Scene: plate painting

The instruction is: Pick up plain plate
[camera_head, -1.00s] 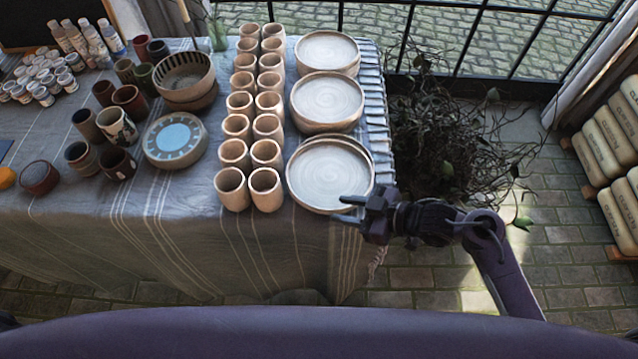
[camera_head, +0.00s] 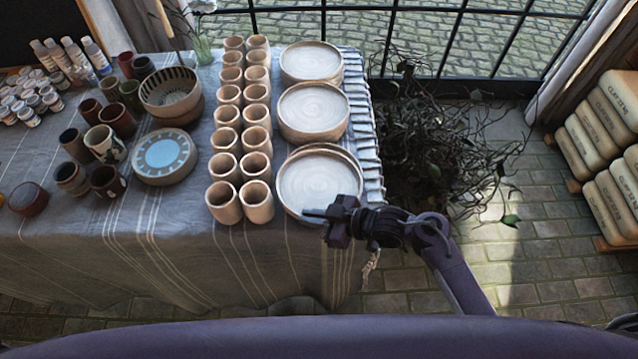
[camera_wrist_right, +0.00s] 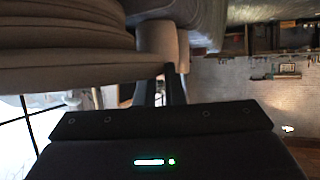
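Plain pale plates stand in three stacks along the right end of the table. The nearest stack's top plate (camera_head: 318,184) lies flat, with another rim showing just behind it. The middle stack (camera_head: 313,108) and far stack (camera_head: 311,61) are behind it. My right gripper (camera_head: 314,215) is at the front edge of the nearest stack, its fingers pointing left. In the right wrist view, the stacked plates (camera_wrist_right: 75,50) fill the upper left, and the two dark fingers (camera_wrist_right: 160,91) stand apart with a gap between them. Whether they touch a plate I cannot tell. My left gripper is not in view.
Two rows of clay cups (camera_head: 257,200) stand close left of the plates. A blue-centred painted plate (camera_head: 164,155), a striped bowl (camera_head: 170,88) and dark cups are further left. Dry branches (camera_head: 440,150) and stacked clay bags (camera_head: 612,110) are off the table's right side.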

